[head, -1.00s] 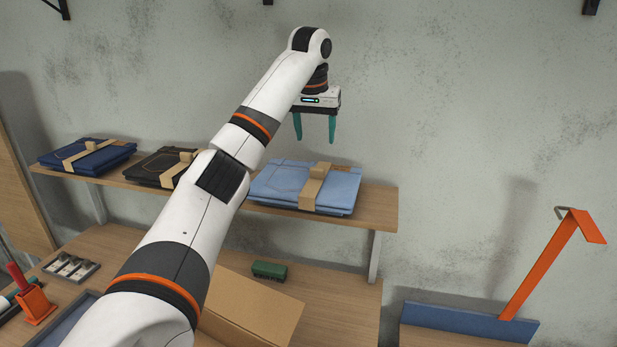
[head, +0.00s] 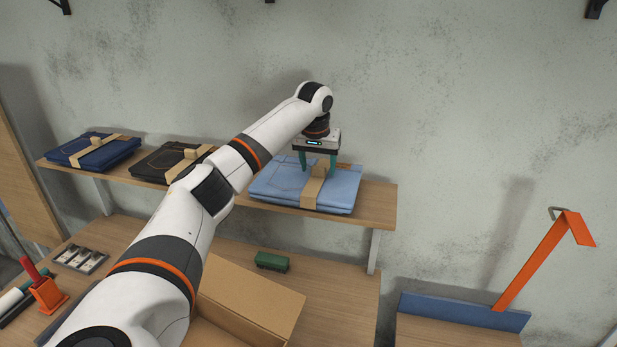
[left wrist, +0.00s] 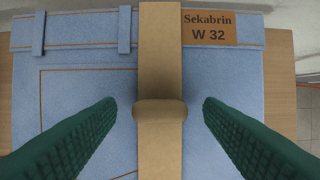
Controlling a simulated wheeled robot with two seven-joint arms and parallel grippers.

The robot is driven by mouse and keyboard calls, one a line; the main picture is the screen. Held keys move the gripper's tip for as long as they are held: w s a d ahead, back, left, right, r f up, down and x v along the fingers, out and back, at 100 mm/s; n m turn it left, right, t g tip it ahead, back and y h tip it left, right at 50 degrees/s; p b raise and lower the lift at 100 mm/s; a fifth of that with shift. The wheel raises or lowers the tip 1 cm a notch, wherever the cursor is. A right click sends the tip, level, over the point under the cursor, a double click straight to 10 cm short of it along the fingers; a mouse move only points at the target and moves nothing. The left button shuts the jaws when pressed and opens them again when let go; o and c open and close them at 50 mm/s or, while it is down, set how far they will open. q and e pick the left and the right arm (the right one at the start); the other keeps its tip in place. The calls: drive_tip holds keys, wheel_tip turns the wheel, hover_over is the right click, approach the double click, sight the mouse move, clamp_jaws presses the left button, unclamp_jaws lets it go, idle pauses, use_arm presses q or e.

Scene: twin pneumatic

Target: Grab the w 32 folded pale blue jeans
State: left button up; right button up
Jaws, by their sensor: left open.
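The folded pale blue jeans (head: 277,180) lie on the right part of the wooden shelf, with a tan paper band around them. In the left wrist view the jeans (left wrist: 90,80) carry a patch reading "Sekabrin W 32" (left wrist: 208,29). The band has a raised tan tab (left wrist: 160,109). My left gripper (head: 318,174) is open, pointing down just over the jeans. In the left wrist view its green fingers (left wrist: 158,108) stand on either side of the band and tab, apart from the tab. My right gripper is not in view.
Dark blue folded jeans (head: 92,150) and black folded jeans (head: 160,162) lie farther left on the shelf (head: 375,200). Below, an open cardboard box (head: 262,300) and a green block (head: 272,261) stand on the table. An orange bracket (head: 535,265) stands at right.

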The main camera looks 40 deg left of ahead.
use_arm(q)
drive_tip(key=shift+f, duration=0.4)
drive_tip(key=shift+w, duration=0.1)
clamp_jaws()
drive_tip(key=shift+a+r, duration=0.1)
drive_tip(key=shift+r, duration=0.05)
